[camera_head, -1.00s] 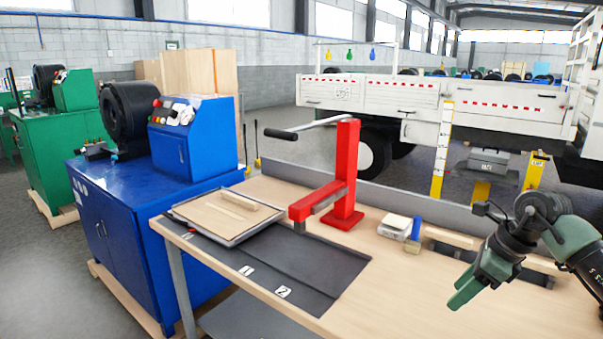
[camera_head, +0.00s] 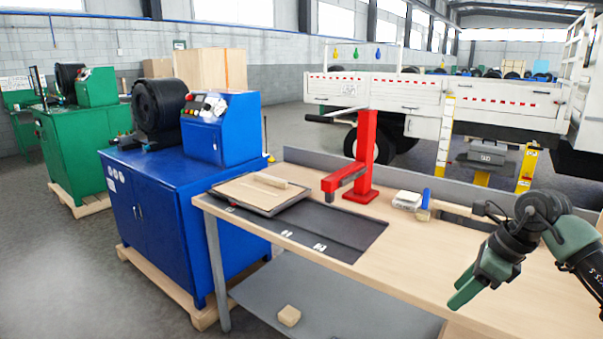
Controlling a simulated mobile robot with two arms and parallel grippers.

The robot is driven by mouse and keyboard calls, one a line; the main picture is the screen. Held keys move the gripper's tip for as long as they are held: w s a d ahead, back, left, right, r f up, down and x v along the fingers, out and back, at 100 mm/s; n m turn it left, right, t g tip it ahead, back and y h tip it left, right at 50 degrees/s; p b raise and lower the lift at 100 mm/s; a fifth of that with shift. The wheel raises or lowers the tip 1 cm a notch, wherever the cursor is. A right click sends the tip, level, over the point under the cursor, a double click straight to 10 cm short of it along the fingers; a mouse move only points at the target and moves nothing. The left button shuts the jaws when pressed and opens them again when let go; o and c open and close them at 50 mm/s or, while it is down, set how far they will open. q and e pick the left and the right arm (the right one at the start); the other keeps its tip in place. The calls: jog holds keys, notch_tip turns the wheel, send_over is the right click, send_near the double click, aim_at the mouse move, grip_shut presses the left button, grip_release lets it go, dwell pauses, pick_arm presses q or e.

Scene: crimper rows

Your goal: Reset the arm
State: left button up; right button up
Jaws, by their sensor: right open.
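My right gripper (camera_head: 468,290) is at the right of the head view, above the right part of the wooden workbench (camera_head: 430,262). Its green fingers point down and to the left, and it holds nothing that I can see. My left gripper is not in view. The red lever press (camera_head: 366,160) stands upright at the back of the bench, left of my right gripper and apart from it.
A tray with a board (camera_head: 258,192) and a dark mat (camera_head: 325,232) lie on the bench. A brush (camera_head: 424,205) is near the back edge. A blue crimper (camera_head: 195,175) stands left, a green one (camera_head: 85,130) behind. A block (camera_head: 289,315) lies on the lower shelf.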

jog(key=w+a+f+m+t+y, duration=0.25)
jog(key=a+f+m+y, duration=0.6)
jog(key=a, duration=0.65)
jog(key=s+d+f+m+t+h, duration=0.15)
jog(key=f+m+t, duration=0.25)
jog(key=f+m, duration=0.65)
jog(key=d+f+m+t+h, duration=0.3)
jog(key=f+m, duration=0.4)
jog(key=f, duration=0.7)
jog(key=s+d+f+m+g+h, duration=0.25)
jog(key=s+f+m, duration=0.35)
jog(key=s+f, duration=0.55)
jog(key=s+d+f+m+g+h, duration=0.1)
jog(key=s+f+m+h, duration=0.4)
jog(key=s+f, duration=0.6)
jog(key=s+a+f+m+g, duration=0.1)
jog(key=s+f+m+g, duration=0.1)
jog(key=s, duration=0.8)
jog(key=s+f+m+g, duration=0.2)
jog(key=s+f, duration=0.3)
jog(key=s, duration=0.5)
jog(key=s+a+f+m+g+p, duration=0.1)
jog(key=s+f+m+g, duration=0.2)
jog(key=s, duration=0.7)
jog(key=shift+a+f+g, duration=0.25)
jog(key=shift+a+g, duration=0.1)
jog(key=shift+g, duration=0.05)
